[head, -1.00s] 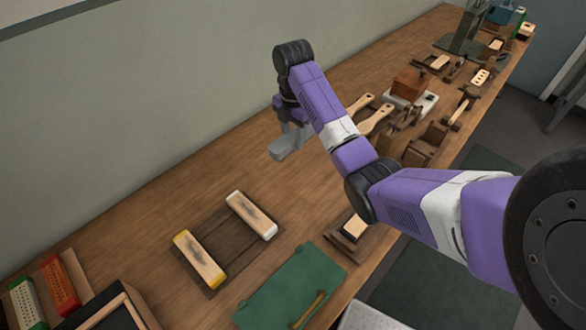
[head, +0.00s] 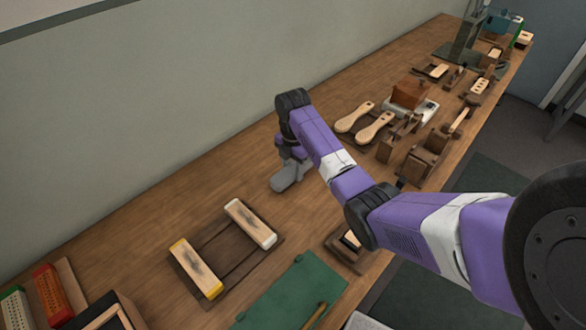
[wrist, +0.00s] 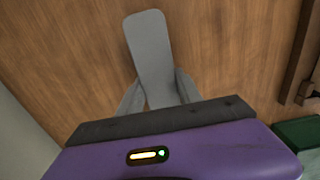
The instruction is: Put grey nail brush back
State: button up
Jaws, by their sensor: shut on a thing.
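My gripper (head: 293,162) is shut on the grey nail brush (head: 284,178), a plain grey block with a rounded end. In the wrist view the brush (wrist: 150,45) sticks out beyond the two grey fingers (wrist: 157,96), over bare wood. It is held near the table, behind and right of a dark wooden rack (head: 228,252). I cannot tell exactly how high it is. The rack holds a white-ended brush (head: 250,223) on its right side and a yellow-ended brush (head: 196,268) on its left. The rack between them is bare. The brush's bristles are not visible.
A green mat (head: 290,295) lies in front of the rack. Red (head: 50,292) and green-and-white brushes stand at far left. Two wooden paddles (head: 373,127) and several wooden fixtures stand behind my arm. The wall (head: 130,120) runs along the back edge. Bare tabletop surrounds the gripper.

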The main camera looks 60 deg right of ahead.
aim_at(293, 168)
jog(key=shift+f, duration=0.2)
jog(key=o, duration=1.3)
notch_tip(293, 168, up, 12)
jog(key=p, duration=0.2)
jog(key=shift+r+p, duration=0.25)
jog(key=shift+p, duration=0.1)
